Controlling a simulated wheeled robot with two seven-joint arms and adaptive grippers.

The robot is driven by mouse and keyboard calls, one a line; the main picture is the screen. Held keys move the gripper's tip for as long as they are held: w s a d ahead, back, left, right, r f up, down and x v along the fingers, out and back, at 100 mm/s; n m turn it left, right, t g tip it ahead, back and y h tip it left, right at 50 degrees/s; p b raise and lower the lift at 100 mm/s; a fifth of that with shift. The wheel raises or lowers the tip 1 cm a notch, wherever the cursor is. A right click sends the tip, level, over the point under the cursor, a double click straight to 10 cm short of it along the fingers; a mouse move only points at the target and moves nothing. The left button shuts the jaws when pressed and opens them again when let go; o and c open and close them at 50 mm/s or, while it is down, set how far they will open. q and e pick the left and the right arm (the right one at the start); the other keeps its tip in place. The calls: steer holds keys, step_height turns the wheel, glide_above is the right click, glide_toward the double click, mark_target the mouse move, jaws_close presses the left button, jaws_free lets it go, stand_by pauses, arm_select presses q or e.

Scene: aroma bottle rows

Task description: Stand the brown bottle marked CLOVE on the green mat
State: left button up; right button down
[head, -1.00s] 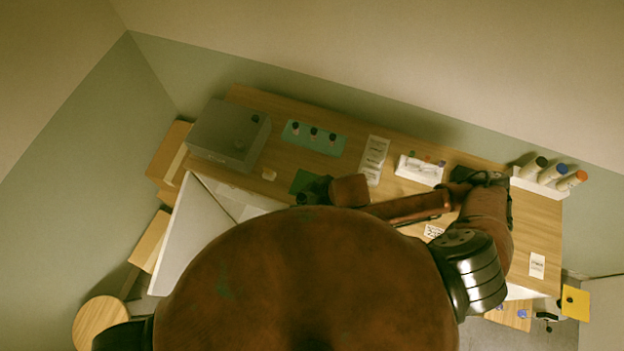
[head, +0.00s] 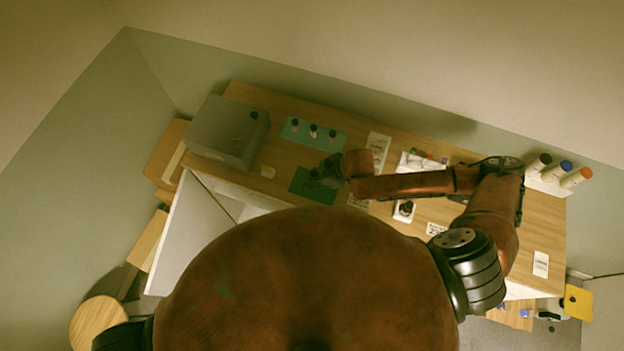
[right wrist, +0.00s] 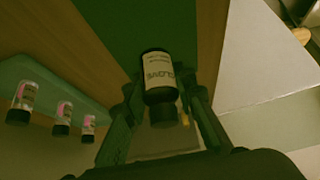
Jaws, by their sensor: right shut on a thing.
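The brown bottle marked CLOVE (right wrist: 159,80) is between the fingers of my right gripper (right wrist: 160,108), its label facing the right wrist camera. The right gripper (head: 324,172) is shut on it. The green mat (head: 303,187) lies on the table; in the head view the gripper is over its far right part. In the right wrist view the mat (right wrist: 130,30) shows behind the bottle's base. I cannot tell whether the base touches the mat. The bottle is hard to make out in the head view. My left gripper is not in view.
A teal tray (head: 337,147) with three dark-capped bottles stands just behind the mat. A grey box (head: 215,140) is at the left. White cards and a white holder (head: 413,164) lie to the right; a dark round item (head: 404,209) is near my forearm. White bottles (head: 556,172) stand far right.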

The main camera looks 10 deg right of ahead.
steer(key=shift+f, duration=0.9)
steer(key=shift+f, duration=0.1)
steer(key=c, duration=1.6)
jaws_free()
steer(key=v, duration=1.2)
steer(key=shift+b, duration=0.45)
